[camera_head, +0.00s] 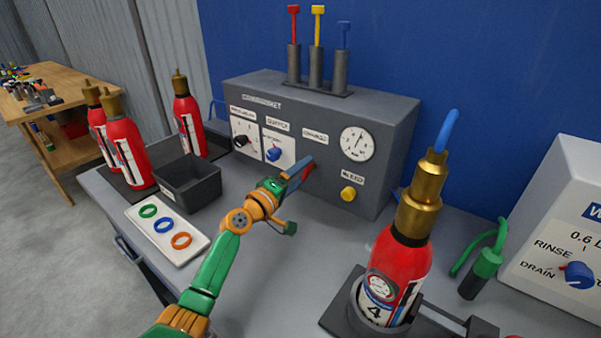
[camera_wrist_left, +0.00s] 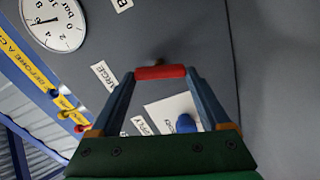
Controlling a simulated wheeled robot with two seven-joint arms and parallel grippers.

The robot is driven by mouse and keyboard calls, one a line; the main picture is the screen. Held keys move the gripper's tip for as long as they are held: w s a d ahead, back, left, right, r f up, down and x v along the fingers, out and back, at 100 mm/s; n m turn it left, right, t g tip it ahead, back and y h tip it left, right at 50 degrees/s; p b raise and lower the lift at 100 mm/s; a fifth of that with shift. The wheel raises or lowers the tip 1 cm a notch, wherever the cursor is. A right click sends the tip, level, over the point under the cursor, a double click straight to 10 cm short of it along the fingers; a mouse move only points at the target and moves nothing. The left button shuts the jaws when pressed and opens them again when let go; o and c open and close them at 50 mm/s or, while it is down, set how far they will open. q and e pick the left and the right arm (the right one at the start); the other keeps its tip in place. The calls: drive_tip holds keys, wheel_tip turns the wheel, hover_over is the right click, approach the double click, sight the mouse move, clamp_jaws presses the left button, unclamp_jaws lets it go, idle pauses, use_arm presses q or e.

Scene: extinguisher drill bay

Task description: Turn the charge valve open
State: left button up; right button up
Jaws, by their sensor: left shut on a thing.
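The grey charge panel (camera_head: 378,108) stands at the back of the bench. My left gripper (camera_head: 301,171) is at its front face, just below the label that reads as charge. In the left wrist view, its two blue-grey fingers are shut on the ends of a red valve handle (camera_wrist_left: 160,73), which lies across between them. In the head view the fingers mostly hide the handle, so its turn angle is hard to tell. A round gauge (camera_head: 357,144) sits to the right and also shows in the left wrist view (camera_wrist_left: 52,24). My right gripper is not seen.
A blue supply knob (camera_head: 273,154) is left of the gripper and a yellow bleed button (camera_head: 348,194) lower right. A red extinguisher (camera_head: 404,262) with a brass top stands in a holder. A black bin (camera_head: 189,184) and a ring tray (camera_head: 167,243) are at left.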

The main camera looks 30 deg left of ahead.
use_arm(q)
drive_tip(key=shift+n, duration=1.7)
drive_tip(key=shift+p, duration=0.3)
drive_tip(key=o, duration=1.2)
drive_tip(key=shift+s+a+p, duration=0.1)
drive_tip(key=shift+s+a, duration=0.05)
drive_tip(key=shift+s, duration=1)
drive_tip(key=shift+s+a+p, duration=0.1)
drive_tip(key=shift+s+a, duration=0.1)
drive_tip(key=shift+s, duration=1)
drive_tip(key=shift+s+a+p, duration=0.1)
drive_tip(key=shift+s+a, duration=0.05)
drive_tip(key=shift+s, duration=1)
drive_tip(key=shift+f, duration=0.1)
